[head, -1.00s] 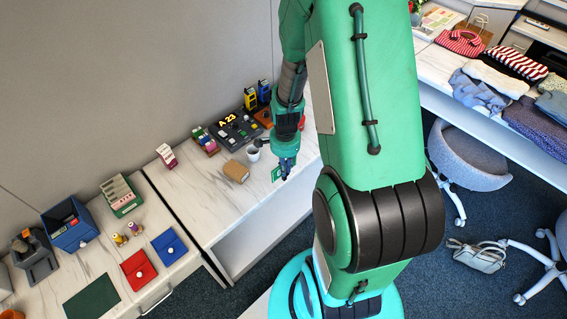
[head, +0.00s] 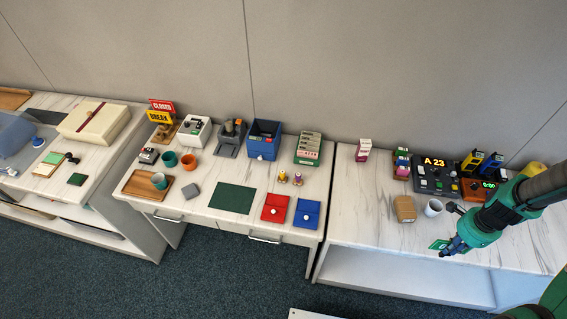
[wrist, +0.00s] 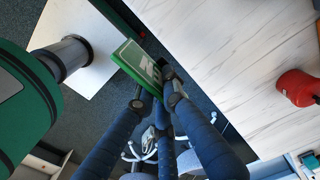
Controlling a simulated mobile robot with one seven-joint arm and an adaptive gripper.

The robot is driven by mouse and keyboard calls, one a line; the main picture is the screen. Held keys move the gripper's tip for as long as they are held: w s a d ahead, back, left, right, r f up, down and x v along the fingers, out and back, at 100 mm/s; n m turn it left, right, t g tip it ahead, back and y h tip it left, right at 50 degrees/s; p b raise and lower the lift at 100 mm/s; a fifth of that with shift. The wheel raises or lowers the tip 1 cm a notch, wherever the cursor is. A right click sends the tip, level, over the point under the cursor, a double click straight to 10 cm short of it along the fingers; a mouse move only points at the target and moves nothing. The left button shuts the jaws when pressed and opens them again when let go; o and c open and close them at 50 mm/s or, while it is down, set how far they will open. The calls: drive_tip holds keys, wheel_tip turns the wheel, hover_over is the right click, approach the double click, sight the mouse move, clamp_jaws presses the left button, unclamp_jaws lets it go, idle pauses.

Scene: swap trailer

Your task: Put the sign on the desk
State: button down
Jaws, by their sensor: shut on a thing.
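My gripper (head: 447,249) is shut on a small green sign (head: 438,244) near the front edge of the right-hand counter (head: 372,235). In the wrist view the sign (wrist: 138,66) shows as a green plate with a pale face and a white marking, tilted at the fingertips (wrist: 157,98). Its marking is too small to read. The middle desk (head: 333,187) stands left of that counter, past a narrow gap. A red CLOSED sign (head: 162,105) and a yellow BREAK sign (head: 160,117) stand in a wooden holder at its back left.
A white cup (head: 433,208) and a brown box (head: 404,208) stand close to my gripper. On the middle desk are a dark green mat (head: 231,198), red (head: 275,208) and blue (head: 307,213) pouches, and a wooden tray (head: 136,185).

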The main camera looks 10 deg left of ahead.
drive_tip(key=shift+w+a, duration=0.1)
drive_tip(key=shift+w, duration=0.05)
drive_tip(key=w+a+p, duration=0.1)
drive_tip(key=w+a, duration=0.5)
drive_tip(key=a, duration=0.5)
drive_tip(key=w+a+m+p, duration=0.1)
drive_tip(key=w+a, duration=0.5)
drive_tip(key=a, duration=0.6)
drive_tip(key=w+a+p, duration=0.1)
drive_tip(key=w+a, duration=0.5)
drive_tip(key=a, duration=0.5)
drive_tip(key=s+a+p, duration=0.1)
drive_tip(key=s+a, duration=0.2)
drive_tip(key=a, duration=1)
drive_tip(key=s+a+p, duration=0.1)
drive_tip(key=s+a, duration=0.2)
drive_tip(key=a, duration=1)
drive_tip(key=s+a+m+p, duration=0.1)
drive_tip(key=s+a, duration=0.3)
drive_tip(key=a, duration=0.9)
drive_tip(key=shift+w+a+f, duration=0.1)
drive_tip(key=shift+w, duration=0.05)
drive_tip(key=w+a+f, duration=0.1)
drive_tip(key=w+a, duration=0.9)
drive_tip(key=w, duration=0.1)
drive_tip(key=shift+w+a+f+b, duration=0.25)
drive_tip(key=shift+a+b, duration=0.1)
drive_tip(key=shift+a, duration=0.05)
